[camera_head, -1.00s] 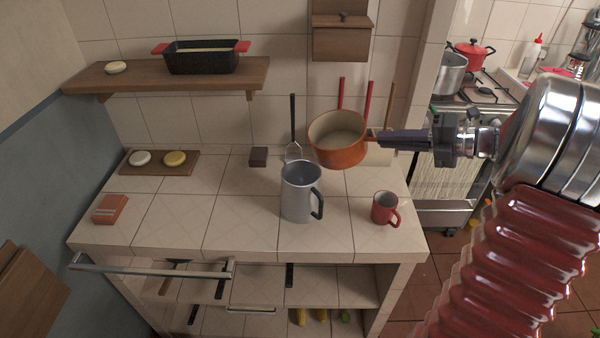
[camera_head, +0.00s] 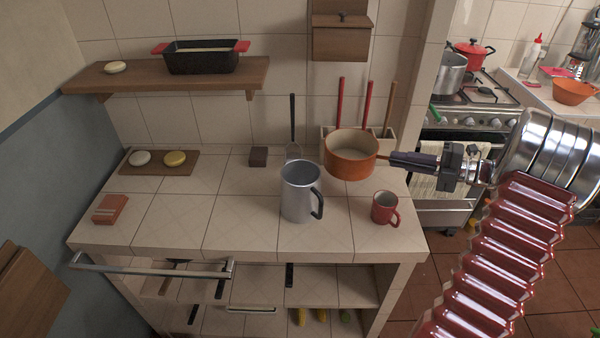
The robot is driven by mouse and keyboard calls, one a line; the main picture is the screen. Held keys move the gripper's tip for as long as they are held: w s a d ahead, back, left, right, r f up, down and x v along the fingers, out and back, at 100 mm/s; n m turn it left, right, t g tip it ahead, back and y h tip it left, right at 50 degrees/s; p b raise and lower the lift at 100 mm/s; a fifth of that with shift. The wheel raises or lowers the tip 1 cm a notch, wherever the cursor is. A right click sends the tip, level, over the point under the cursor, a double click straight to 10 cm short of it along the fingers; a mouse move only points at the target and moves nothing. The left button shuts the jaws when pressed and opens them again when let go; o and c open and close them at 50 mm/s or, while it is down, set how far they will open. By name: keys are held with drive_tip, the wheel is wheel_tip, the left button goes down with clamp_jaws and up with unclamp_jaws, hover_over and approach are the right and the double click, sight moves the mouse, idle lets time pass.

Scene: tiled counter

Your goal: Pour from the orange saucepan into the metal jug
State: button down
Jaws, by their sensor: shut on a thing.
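The orange saucepan (camera_head: 350,168) is held up above the counter, behind and to the right of the metal jug. It looks about level, and its pale inside shows. My gripper (camera_head: 398,161) is shut on its handle, at the right of the pan. The metal jug (camera_head: 298,198) stands upright on the counter with its open mouth up and its black handle to the right. The pan's left edge is to the right of the jug's mouth. I cannot tell clearly what is in the pan.
A red mug (camera_head: 384,207) stands right of the jug near the counter edge. A utensil holder (camera_head: 328,140) with several handles is behind the pan. A small dark block (camera_head: 258,157) is behind the jug.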

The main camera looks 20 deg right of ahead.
drive_tip(key=shift+r, duration=0.1)
drive_tip(key=shift+r, duration=2.45)
drive_tip(key=shift+s, duration=0.1)
